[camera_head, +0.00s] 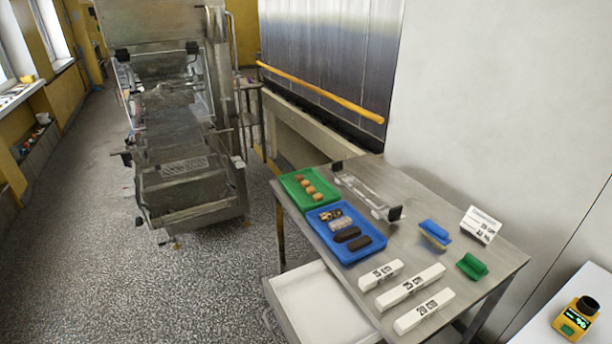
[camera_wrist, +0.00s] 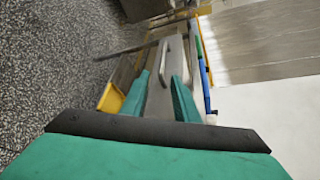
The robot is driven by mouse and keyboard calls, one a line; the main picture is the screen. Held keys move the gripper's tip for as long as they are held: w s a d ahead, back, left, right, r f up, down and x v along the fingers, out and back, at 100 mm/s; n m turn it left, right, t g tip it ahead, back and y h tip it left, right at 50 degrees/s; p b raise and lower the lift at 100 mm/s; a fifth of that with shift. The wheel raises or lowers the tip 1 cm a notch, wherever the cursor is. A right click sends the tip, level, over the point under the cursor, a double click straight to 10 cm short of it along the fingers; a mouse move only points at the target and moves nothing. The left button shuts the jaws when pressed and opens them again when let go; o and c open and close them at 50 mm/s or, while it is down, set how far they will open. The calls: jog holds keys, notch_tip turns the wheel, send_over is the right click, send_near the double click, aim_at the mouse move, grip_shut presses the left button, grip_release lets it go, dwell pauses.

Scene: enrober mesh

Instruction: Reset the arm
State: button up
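My gripper (camera_wrist: 161,80) shows in the wrist view, with two teal fingers standing apart. A grey, narrow surface with a loop-like shape shows between and beyond them. I cannot tell what it is or how near it is, and nothing is clearly clasped. My arm and gripper do not show in the head view.
A steel table (camera_head: 420,255) holds a green tray (camera_head: 284,178), a blue tray (camera_head: 375,228), white labelled blocks (camera_head: 410,288) and brushes (camera_head: 435,234). A steel machine (camera_head: 185,130) stands at the left. A yellow device (camera_head: 576,317) sits lower right. Speckled floor (camera_head: 190,290) is open.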

jog(key=s+d+r+n+h, duration=0.1)
jog(key=s+d+r+n, duration=0.1)
jog(key=s+n, duration=0.8)
jog(key=s+d+r+n+h, duration=0.1)
jog(key=s+d+n, duration=0.4)
jog(key=s+n, duration=0.6)
jog(key=shift+s+r, duration=0.9)
jog(key=shift+s, duration=0.25)
